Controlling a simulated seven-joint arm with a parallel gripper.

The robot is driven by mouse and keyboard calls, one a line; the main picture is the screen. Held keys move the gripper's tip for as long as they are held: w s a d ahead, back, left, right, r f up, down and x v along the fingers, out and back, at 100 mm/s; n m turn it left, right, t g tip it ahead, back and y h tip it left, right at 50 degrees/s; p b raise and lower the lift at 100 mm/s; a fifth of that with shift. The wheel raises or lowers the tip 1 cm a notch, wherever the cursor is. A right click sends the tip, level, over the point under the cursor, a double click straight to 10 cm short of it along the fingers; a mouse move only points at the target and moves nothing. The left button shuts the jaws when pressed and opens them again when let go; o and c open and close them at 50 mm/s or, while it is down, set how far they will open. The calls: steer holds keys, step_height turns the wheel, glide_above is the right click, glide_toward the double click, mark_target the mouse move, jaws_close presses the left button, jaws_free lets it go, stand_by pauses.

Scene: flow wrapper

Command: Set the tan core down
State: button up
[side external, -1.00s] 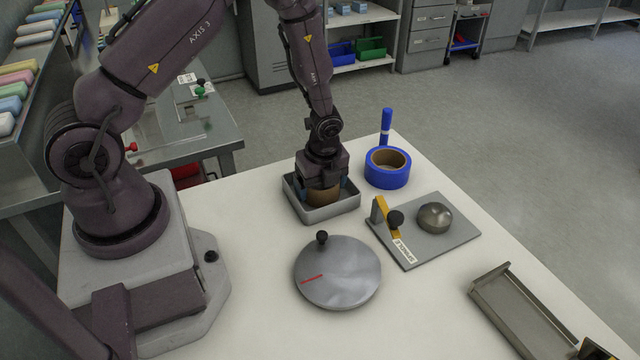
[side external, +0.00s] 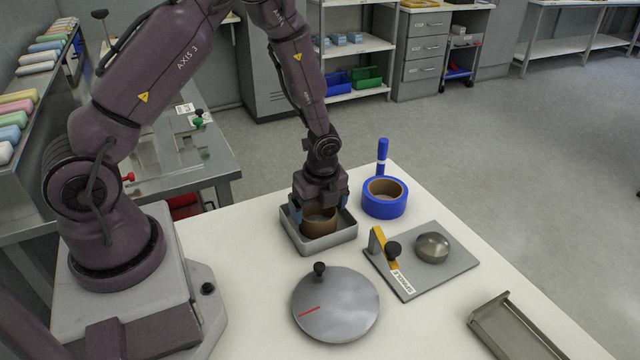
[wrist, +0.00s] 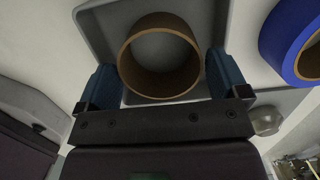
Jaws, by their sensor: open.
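The tan core (side external: 319,222), a short brown cardboard ring, is in the grey tray (side external: 346,238). In the wrist view the core (wrist: 127,62) lies with its round opening facing the camera, inside the tray (wrist: 92,28). My gripper (side external: 319,212) is over the tray with its blue fingers on either side of the core. In the wrist view my gripper (wrist: 162,84) is open, with a gap visible between the core and the fingers. The core's underside is hidden, so its contact with the tray floor does not show.
A blue tape roll (side external: 385,208) and blue marker (side external: 382,157) stand just behind and right of the tray. A round metal plate with a black knob (side external: 336,308) lies in front. A grey plate with a metal dome (side external: 432,247) is right; a metal channel (side external: 515,330) is at front right.

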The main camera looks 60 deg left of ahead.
steer(key=s+d+r+n+t, duration=0.1)
steer(key=r+n, duration=0.1)
steer(key=r, duration=0.5)
steer(key=s+d+r+n, duration=0.1)
steer(key=d+r+n, duration=0.15)
steer(key=r, duration=0.45)
steer(key=s+d+r+n+t, duration=0.1)
steer(key=s+r+n, duration=0.1)
steer(key=r, duration=0.5)
steer(key=s+d+r+n+t+h, duration=0.1)
steer(key=s+d+r+n+t, duration=0.2)
steer(key=s+r+n, duration=0.7)
steer(key=shift+s+d+n+t+h, duration=0.3)
steer(key=shift+s+d+n+h, duration=0.1)
steer(key=shift+s+d+n, duration=0.35)
